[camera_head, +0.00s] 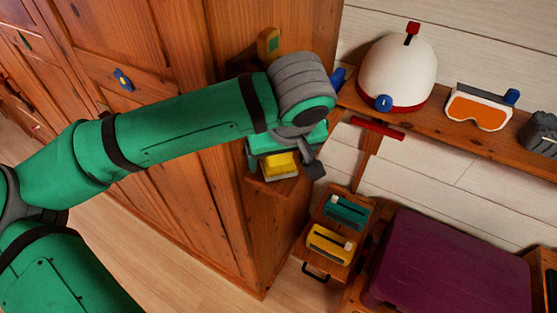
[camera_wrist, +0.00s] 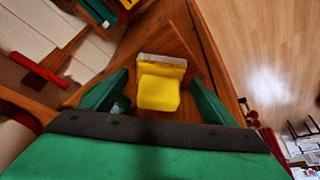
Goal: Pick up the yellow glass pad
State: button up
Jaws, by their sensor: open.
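The yellow glass pad (camera_head: 281,165) is a small yellow block with a pale grey edge strip. It rests on a small wooden shelf (camera_head: 268,186) against the side of the wooden cabinet. In the wrist view the pad (camera_wrist: 159,90) lies between the two green fingers of my gripper (camera_wrist: 160,92), with a gap on each side. My gripper (camera_head: 284,160) is open, and its fingers point toward the shelf. In the head view my wrist covers part of the shelf and the fingers.
The large wooden cabinet (camera_head: 215,180) stands left of the shelf. A wall shelf holds a white helmet (camera_head: 398,70) and orange goggles (camera_head: 480,107).

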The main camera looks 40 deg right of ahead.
jog(key=shift+f, duration=0.15)
jog(key=c, duration=1.2)
jog(key=shift+r, duration=0.2)
